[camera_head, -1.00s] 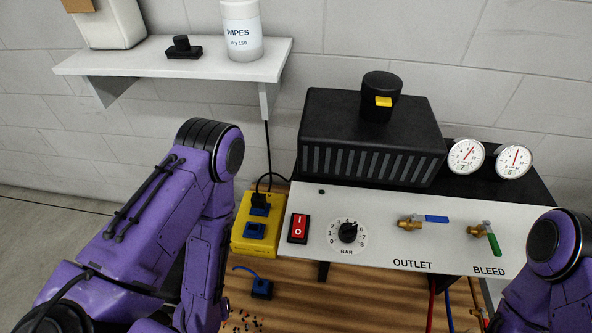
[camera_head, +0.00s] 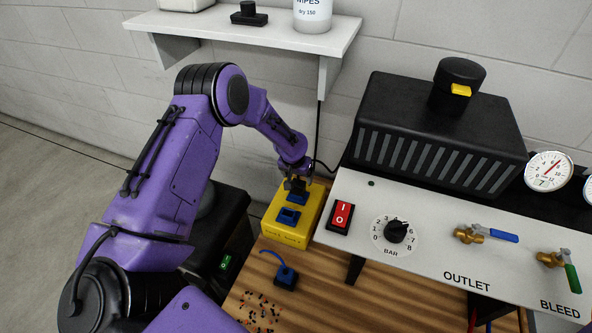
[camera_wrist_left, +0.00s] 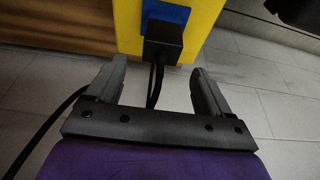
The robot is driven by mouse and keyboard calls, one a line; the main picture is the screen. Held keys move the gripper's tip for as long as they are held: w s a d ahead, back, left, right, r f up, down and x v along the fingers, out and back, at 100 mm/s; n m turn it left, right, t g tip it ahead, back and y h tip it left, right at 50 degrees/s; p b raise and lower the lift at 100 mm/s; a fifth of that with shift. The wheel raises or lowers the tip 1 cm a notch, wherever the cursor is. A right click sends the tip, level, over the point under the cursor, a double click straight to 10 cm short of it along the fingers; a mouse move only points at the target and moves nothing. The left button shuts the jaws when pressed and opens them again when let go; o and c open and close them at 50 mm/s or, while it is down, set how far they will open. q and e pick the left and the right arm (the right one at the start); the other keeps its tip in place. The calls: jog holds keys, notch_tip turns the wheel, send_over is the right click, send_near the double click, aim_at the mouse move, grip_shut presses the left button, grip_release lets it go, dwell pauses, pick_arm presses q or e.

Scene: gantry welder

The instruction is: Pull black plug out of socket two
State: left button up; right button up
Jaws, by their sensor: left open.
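The yellow socket box (camera_head: 288,233) stands on the wooden bench with two blue sockets on it. The black plug (camera_wrist_left: 164,42) sits in a blue socket (camera_wrist_left: 174,13) in the left wrist view, its black cable running down between my fingers. In the head view the plug is largely hidden by my left gripper (camera_head: 295,186), which is at the far socket. The near socket (camera_head: 289,216) looks empty. My left gripper is open, its two fingers (camera_wrist_left: 159,72) on either side of the cable, just short of the plug and apart from it. My right gripper is out of view.
A blue plug (camera_head: 286,276) with a blue cable lies on the bench near scattered small bits (camera_head: 262,309). Right of the box is a panel with a red switch (camera_head: 341,216), dial (camera_head: 396,232) and valves. A shelf (camera_head: 250,29) hangs above.

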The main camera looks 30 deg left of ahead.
aim_at(299, 180)
pick_arm(q)
jog(key=x, duration=0.4)
jog(key=shift+w+f, duration=0.15)
jog(key=shift+f, duration=0.25)
jog(key=c, duration=1.1)
jog(key=shift+r, duration=0.15)
jog(key=shift+r+p, duration=2.25)
jog(key=shift+r, duration=0.55)
